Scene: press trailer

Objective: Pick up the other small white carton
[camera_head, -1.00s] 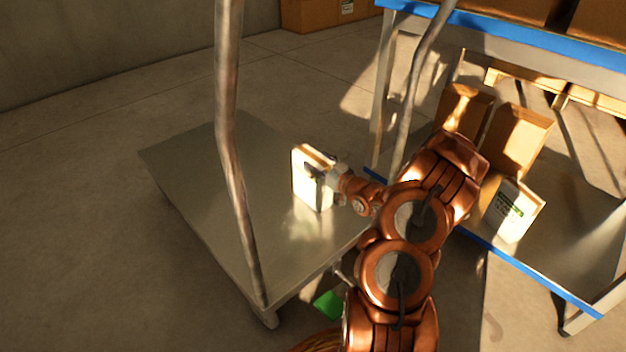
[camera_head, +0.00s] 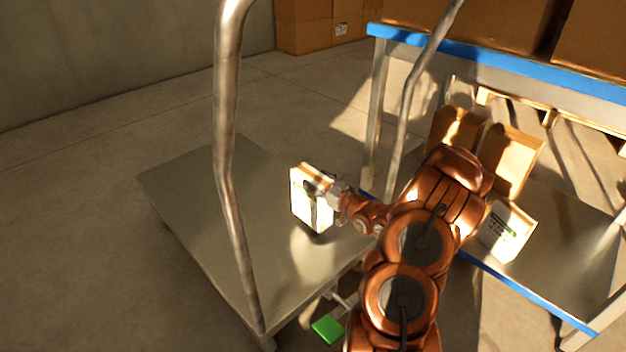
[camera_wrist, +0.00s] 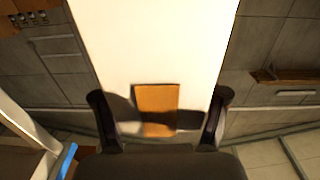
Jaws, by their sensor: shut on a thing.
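Another small white carton (camera_head: 504,234) with a green-and-black label leans, slightly tilted, on the blue-edged lower shelf at the right, apart from my gripper and partly beside my arm.
A bent metal handle post (camera_head: 226,130) rises from the trailer's front; another pole (camera_head: 408,110) stands farther right. Brown boxes (camera_head: 509,160) stand on the lower shelf behind the white carton. A green pedal (camera_head: 327,330) shows below the deck. Much of the deck is bare.

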